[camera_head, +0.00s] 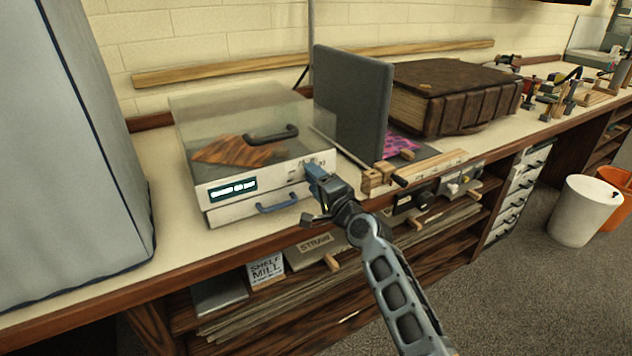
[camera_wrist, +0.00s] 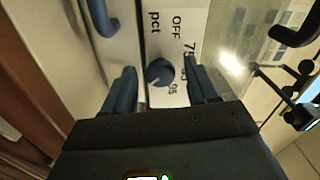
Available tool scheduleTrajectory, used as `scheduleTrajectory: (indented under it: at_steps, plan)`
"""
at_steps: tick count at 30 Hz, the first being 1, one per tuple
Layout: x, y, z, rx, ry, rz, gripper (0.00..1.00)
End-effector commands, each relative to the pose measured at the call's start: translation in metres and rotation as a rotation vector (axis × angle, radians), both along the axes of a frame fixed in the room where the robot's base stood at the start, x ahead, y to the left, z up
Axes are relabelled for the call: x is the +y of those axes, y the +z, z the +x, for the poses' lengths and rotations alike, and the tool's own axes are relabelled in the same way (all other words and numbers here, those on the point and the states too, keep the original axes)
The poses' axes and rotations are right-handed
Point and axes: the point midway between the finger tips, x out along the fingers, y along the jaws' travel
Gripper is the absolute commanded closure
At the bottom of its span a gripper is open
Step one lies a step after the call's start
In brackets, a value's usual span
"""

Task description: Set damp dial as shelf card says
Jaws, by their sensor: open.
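The damp dial (camera_wrist: 160,72) is a small round dark blue knob on the pale front panel of a box (camera_head: 215,215) with a clear lid. Printed around it are OFF, pct, 75 and 95; another mark is partly hidden, and its exact setting is unclear. My gripper (camera_wrist: 162,80) is open, one finger on each side of the dial; I cannot tell whether they touch it. In the head view my gripper (camera_head: 315,185) is at the panel's right end and hides the dial. The shelf card (camera_head: 267,270) stands below the bench and reads SHELF MILL; its smaller line is unreadable.
The box has a lit display (camera_head: 233,189), a blue drawer handle (camera_head: 277,203) and a dark lid handle (camera_head: 271,133). A grey upright panel (camera_head: 350,105) and a thick brown book (camera_head: 455,95) stand to the right. A STRAW label (camera_head: 315,246) is on the shelf below.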

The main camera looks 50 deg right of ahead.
Motion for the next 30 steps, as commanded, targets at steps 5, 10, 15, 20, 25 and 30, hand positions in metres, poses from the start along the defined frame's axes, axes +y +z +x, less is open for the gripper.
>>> scheduleTrajectory:
  at_steps: [5,10,15,20,25,30]
  plan:
    - [0.001,0.000,-0.003,0.000,0.001,0.000,0.42]
    - [0.007,-0.001,-0.023,0.002,0.001,0.001,0.42]
    - [0.015,-0.001,-0.050,0.001,0.001,-0.001,0.42]
    - [0.020,-0.001,-0.068,0.001,0.000,0.000,0.42]
    - [0.022,0.000,-0.075,0.000,0.000,0.000,0.42]
    - [0.022,0.000,-0.075,0.000,0.000,0.000,0.42]
